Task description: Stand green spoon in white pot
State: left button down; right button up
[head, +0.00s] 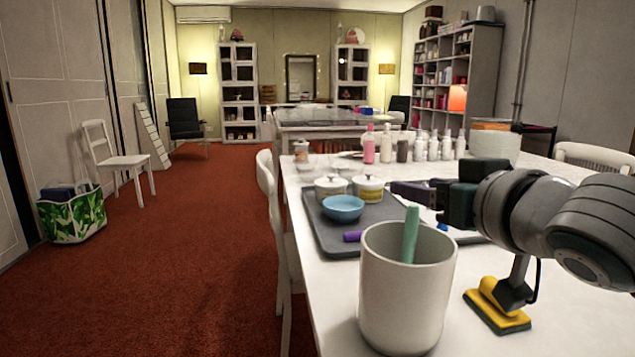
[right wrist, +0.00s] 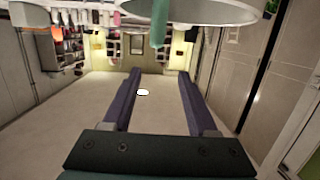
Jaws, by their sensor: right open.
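The white pot (head: 403,300) stands upright at the near edge of the white table. The green spoon (head: 410,236) is inside it, upright with a slight lean, its upper end above the rim and its lower part hidden by the pot wall. My right gripper (head: 408,188) is behind and above the pot, apart from the spoon. In the right wrist view its two purple fingers (right wrist: 160,76) are spread with nothing between them. That view also shows the spoon (right wrist: 159,22) and part of the pot (right wrist: 212,10) at the top, beyond the fingers. My left gripper is out of view.
A grey tray (head: 325,232) behind the pot holds a blue bowl (head: 343,208), two lidded white pots (head: 330,187) and a purple item (head: 352,236). A yellow and dark tool (head: 498,306) lies right of the pot. Several bottles (head: 403,148) line the back.

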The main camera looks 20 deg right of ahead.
jog(key=p+v, duration=0.1)
jog(key=v, duration=0.9)
jog(key=shift+r, duration=0.1)
dwell(0.8)
